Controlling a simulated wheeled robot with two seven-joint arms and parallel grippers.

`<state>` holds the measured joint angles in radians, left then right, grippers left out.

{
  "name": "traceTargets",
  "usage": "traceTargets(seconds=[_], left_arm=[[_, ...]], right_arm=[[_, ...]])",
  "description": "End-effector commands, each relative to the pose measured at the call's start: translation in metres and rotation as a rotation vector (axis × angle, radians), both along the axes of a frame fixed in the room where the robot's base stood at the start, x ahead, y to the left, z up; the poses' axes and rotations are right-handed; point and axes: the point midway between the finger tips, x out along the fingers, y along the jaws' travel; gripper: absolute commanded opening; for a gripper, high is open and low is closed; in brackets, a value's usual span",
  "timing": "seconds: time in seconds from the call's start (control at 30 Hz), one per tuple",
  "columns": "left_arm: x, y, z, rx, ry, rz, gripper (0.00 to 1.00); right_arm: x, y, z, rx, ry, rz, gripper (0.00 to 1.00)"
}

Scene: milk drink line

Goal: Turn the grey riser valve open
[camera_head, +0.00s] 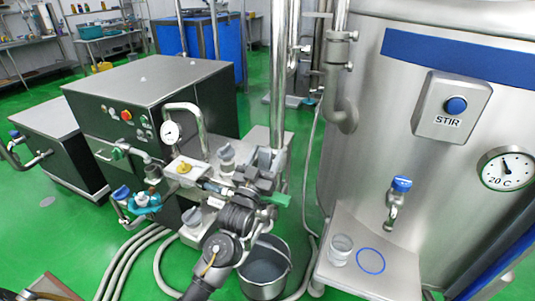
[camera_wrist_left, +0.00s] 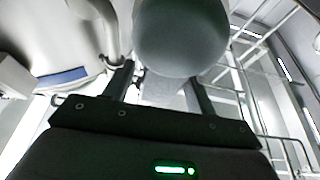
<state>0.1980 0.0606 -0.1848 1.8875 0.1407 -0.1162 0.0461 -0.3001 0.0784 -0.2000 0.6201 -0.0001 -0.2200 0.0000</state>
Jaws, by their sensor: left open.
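My left gripper (camera_head: 262,160) is at the foot of the upright steel riser pipe (camera_head: 281,75) in the head view, its dark body covering the fittings there. A large grey rounded thing (camera_wrist_left: 180,40) fills the upper middle of the left wrist view, at the ends of the two spread fingers. It looks like the grey valve's knob, but I cannot tell for sure. The left gripper (camera_wrist_left: 160,85) is open, and contact with the grey thing cannot be made out. Other grey knobs show nearby, one left of the gripper (camera_head: 227,153) and one lower (camera_head: 192,216). My right gripper is out of view.
A green handle (camera_head: 281,200) sits just right of my left wrist. A blue valve (camera_head: 143,201) and a pressure gauge (camera_head: 170,131) are to the left. A bucket (camera_head: 265,277) stands below. The steel tank (camera_head: 360,110) and its shelf (camera_head: 345,280) stand right.

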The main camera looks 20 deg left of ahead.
Motion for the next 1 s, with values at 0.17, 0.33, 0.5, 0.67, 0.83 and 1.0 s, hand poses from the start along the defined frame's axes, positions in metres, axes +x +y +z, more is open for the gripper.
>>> traceTargets(seconds=[0.17, 0.33, 0.5, 0.67, 0.83, 1.0], left_arm=[[-0.034, 0.002, -0.019, 0.0, 0.003, 0.0, 0.56], [-0.063, 0.004, -0.029, 0.0, 0.002, 0.0, 0.56], [-0.08, 0.004, -0.035, -0.001, 0.002, 0.0, 0.56], [-0.085, 0.005, -0.036, -0.001, 0.0, 0.0, 0.56], [-0.085, 0.005, -0.035, -0.001, 0.0, 0.0, 0.56], [-0.085, 0.005, -0.035, 0.0, 0.001, 0.001, 0.56]], right_arm=[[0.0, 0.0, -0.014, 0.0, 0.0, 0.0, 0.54], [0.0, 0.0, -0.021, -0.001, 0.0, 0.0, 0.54], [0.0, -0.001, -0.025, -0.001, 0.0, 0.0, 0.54], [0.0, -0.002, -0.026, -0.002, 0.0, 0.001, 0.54], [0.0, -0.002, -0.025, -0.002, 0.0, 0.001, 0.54], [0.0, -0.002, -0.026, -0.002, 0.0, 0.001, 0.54]])
